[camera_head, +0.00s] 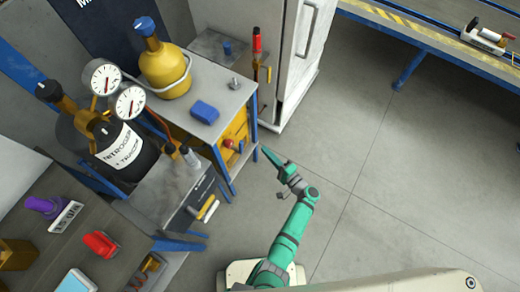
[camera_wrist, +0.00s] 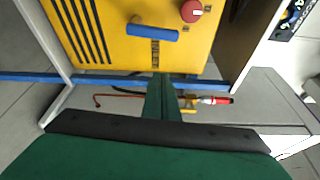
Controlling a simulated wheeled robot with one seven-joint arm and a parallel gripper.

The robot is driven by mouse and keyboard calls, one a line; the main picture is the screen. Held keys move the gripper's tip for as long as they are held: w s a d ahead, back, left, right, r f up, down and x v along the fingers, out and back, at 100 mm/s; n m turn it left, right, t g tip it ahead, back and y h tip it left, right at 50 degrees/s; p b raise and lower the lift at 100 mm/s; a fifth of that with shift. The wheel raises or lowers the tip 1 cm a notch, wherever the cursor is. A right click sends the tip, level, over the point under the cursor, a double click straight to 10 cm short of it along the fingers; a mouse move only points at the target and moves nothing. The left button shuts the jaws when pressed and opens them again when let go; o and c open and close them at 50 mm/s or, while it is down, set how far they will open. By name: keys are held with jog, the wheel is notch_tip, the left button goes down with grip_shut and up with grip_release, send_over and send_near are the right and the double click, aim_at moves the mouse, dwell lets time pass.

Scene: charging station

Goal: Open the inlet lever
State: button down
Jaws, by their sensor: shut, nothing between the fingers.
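A yellow machine (camera_head: 233,130) stands under the small grey table in the head view. Its yellow face (camera_wrist: 110,30) fills the top of the wrist view. A blue lever (camera_wrist: 152,34) lies crosswise on that face above a small dark label (camera_wrist: 155,54). I cannot read the label, so I cannot confirm this is the inlet lever. A red round knob (camera_wrist: 191,11) is up and right of the lever. My green gripper (camera_head: 266,152) is shut and empty, in front of the machine at its right. Its fingertips (camera_wrist: 164,77) appear below the lever in the wrist view, apart from it.
The grey table (camera_head: 225,95) holds a yellow canister (camera_head: 165,70) and a blue block (camera_head: 204,112). A blue frame rail (camera_wrist: 110,78) crosses below the machine face. A nitrogen cylinder (camera_head: 120,150) with gauges stands left. The floor (camera_head: 400,180) at right is clear.

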aim_at(241, 148)
jog(key=w+a, duration=0.4)
jog(key=a, duration=0.3)
jog(key=shift+a, duration=0.25)
dwell(0.5)
